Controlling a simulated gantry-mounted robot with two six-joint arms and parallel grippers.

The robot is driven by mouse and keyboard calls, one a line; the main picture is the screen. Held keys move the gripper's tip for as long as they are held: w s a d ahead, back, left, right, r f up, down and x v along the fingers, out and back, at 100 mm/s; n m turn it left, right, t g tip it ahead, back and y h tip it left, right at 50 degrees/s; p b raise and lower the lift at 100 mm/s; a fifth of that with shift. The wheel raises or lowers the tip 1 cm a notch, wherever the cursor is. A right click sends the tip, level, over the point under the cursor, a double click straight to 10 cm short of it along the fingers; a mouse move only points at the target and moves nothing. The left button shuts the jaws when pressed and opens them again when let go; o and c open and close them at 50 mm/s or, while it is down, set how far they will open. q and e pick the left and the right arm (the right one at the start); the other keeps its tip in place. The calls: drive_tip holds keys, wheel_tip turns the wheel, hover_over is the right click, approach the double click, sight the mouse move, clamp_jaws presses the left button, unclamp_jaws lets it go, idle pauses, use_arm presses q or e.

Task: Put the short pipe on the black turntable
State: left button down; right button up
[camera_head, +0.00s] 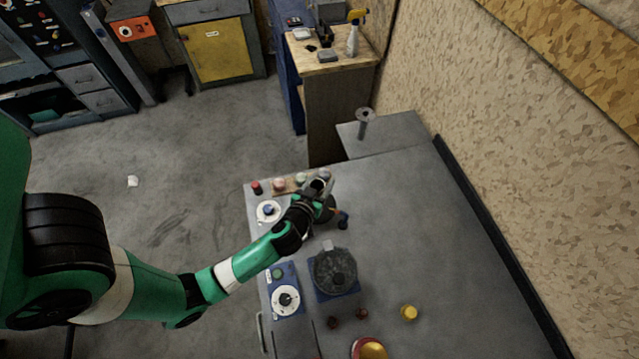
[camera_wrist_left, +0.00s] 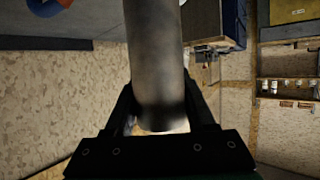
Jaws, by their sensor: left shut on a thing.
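My left gripper (camera_head: 320,190) is above the left part of the grey table, over its far half. It is shut on a grey metal pipe, which fills the middle of the left wrist view (camera_wrist_left: 155,60) between the two fingers. In the head view the pipe is small and partly hidden by the gripper. The black turntable (camera_head: 322,265) is a dark round disc on a blue base, nearer than the gripper and apart from it. A dark knob-like part shows on its near side. My right gripper is not in view.
White dials on blue bases (camera_head: 286,300) line the table's left edge. Coloured buttons (camera_head: 279,184) stand at the far left corner. A yellow piece (camera_head: 409,312) and a red-rimmed bowl (camera_head: 371,348) lie nearer. Another upright flanged pipe (camera_head: 363,122) stands behind. The table's right side is clear.

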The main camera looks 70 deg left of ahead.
sight(320, 187)
use_arm(q)
drive_tip(key=shift+f, duration=0.15)
drive_tip(key=f+b, duration=0.1)
drive_tip(key=a+f+b, duration=0.1)
drive_tip(key=f, duration=0.1)
drive_tip(key=a+f+b, duration=0.1)
drive_tip(key=shift+w+f+b, duration=0.15)
drive_tip(key=shift+w+b, duration=0.05)
drive_tip(key=shift+b, duration=0.15)
drive_tip(key=shift+d+f, duration=0.2)
drive_tip(key=shift+f, duration=0.1)
drive_tip(key=shift+d+r, duration=0.1)
drive_tip(key=shift+d, duration=0.1)
drive_tip(key=shift+a, duration=0.1)
drive_tip(key=shift+c, duration=1.2)
unclamp_jaws()
